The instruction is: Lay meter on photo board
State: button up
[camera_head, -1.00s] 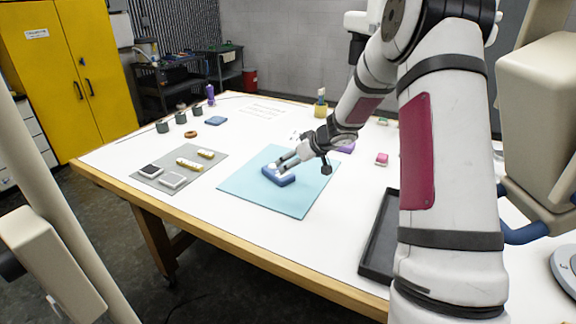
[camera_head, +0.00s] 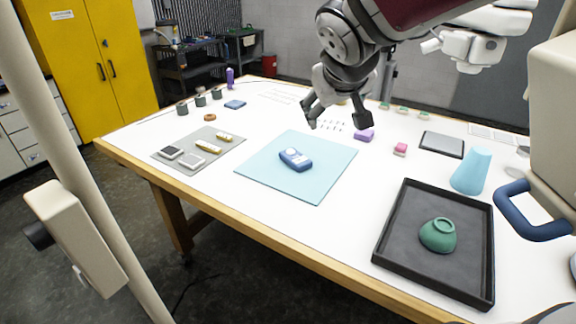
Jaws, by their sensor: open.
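The blue meter (camera_head: 296,160) lies on the light blue photo board (camera_head: 328,180), a little above its middle and well inside its edges. It has a pale round part on its upper face. My gripper (camera_head: 337,122) is open and empty. It hangs in the air above and to the right of the meter in the picture, clear of it. Nothing hides the meter.
A grey mat (camera_head: 225,149) with small items lies left of the board. A black tray (camera_head: 388,236) with an upturned green bowl (camera_head: 438,235) stands at the right. A light blue tapered vessel (camera_head: 471,171) is behind it. Small purple (camera_head: 365,135) and pink (camera_head: 400,149) blocks lie near the board.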

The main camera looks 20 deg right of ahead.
jog(key=s+a+f+g+y, duration=0.1)
jog(key=s+a+y, duration=0.1)
jog(key=s+a, duration=0.4)
jog(key=s+a+f+n+g+y, duration=0.1)
jog(key=s+a, duration=0.5)
jog(key=s, duration=0.6)
jog(key=shift+f+y, duration=0.65)
jog(key=shift+y, duration=0.15)
